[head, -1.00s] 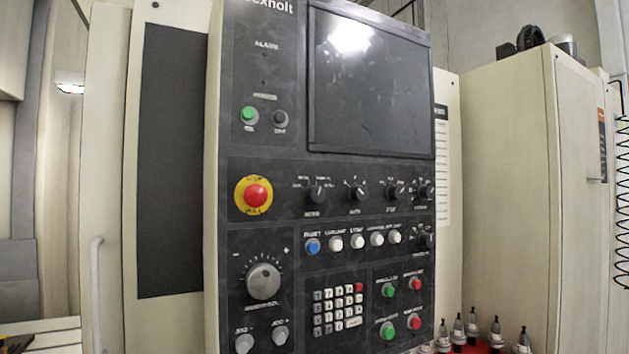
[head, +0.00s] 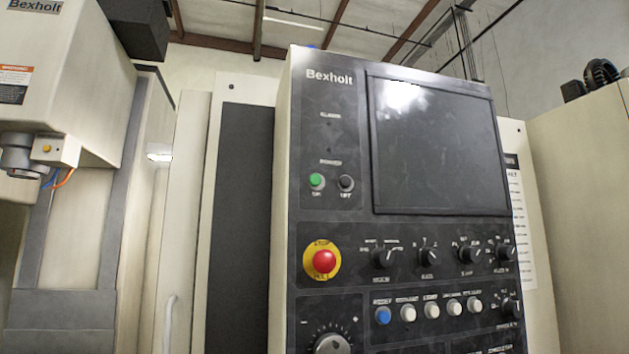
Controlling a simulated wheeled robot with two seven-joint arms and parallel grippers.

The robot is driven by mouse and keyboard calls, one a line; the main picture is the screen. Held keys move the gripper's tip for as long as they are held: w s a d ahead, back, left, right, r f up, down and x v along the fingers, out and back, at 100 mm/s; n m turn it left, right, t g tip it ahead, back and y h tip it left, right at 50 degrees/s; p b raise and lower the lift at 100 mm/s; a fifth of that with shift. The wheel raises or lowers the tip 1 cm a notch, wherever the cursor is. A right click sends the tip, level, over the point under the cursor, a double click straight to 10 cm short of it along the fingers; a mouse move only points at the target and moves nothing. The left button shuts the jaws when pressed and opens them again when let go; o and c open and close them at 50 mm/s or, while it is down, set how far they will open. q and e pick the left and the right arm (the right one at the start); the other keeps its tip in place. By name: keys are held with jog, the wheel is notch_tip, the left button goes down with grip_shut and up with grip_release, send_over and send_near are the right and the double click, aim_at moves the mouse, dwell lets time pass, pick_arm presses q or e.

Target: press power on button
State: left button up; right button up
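The control panel (head: 345,220) of the Bexholt machine stands upright in the middle of the head view. Its green button (head: 316,181) is at the upper left of the panel, with a label under it that seems to read "ON". A dark button (head: 346,183) sits just right of it, with a label that seems to read "OFF". A dark screen (head: 435,145) fills the upper right of the panel. Neither of my grippers shows in the head view.
A red emergency stop (head: 324,261) on a yellow disc lies below the green button. Rotary knobs (head: 383,258) and a row with a blue button (head: 383,315) are further down. A machine head (head: 65,90) hangs at the left. A beige cabinet (head: 585,200) stands at the right.

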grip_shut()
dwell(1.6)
